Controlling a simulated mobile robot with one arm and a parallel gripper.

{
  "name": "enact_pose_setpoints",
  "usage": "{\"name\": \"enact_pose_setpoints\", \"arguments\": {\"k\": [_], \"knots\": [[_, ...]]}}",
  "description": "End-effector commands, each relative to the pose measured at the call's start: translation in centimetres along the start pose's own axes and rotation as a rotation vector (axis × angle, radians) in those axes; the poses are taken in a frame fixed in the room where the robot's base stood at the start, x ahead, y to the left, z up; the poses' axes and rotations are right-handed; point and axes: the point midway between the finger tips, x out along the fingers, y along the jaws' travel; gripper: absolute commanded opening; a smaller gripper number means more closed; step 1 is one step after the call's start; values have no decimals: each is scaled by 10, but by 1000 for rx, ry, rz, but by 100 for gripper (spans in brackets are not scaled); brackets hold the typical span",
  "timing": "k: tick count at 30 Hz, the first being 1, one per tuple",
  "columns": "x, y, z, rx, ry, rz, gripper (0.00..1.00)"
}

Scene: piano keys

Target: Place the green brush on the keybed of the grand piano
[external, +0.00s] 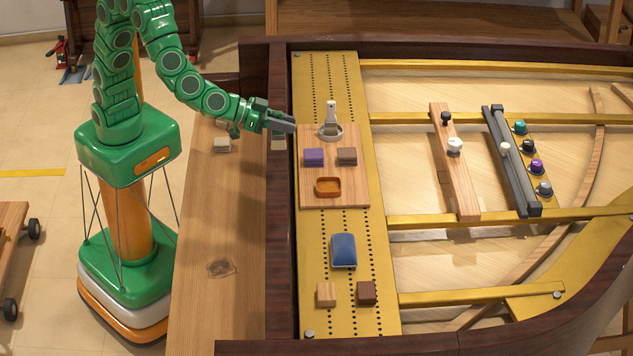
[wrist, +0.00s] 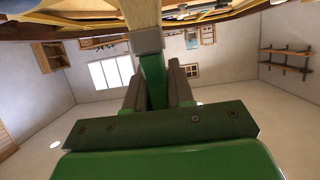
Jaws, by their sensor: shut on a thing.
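My gripper (external: 284,122) reaches over the dark inner edge of the piano, beside the gold plate. In the wrist view its fingers (wrist: 154,84) are closed on the green brush (wrist: 153,72). The brush has a green handle, a grey metal band and pale bristles that point away from the palm. In the external view the handle is hidden by the fingers; a pale patch just below them looks like the bristles. The keybed (external: 205,285) is the long bare wooden shelf at the left front of the piano, to the left of and below my gripper.
A small pale block (external: 222,145) lies on the keybed's far part. A wooden tray (external: 318,199) on the gold plate (external: 355,300) holds several small items. A blue pad (external: 343,251) and two wooden blocks sit nearer.

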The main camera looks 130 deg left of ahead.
Motion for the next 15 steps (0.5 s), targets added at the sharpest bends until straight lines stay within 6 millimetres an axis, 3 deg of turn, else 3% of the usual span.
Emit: {"name": "enact_pose_setpoints", "arguments": {"k": [6, 15], "knots": [[-12, 46, 40, 3, -2, 8, 0], [-36, 98, 98, 6, -2, 6, 0]]}}
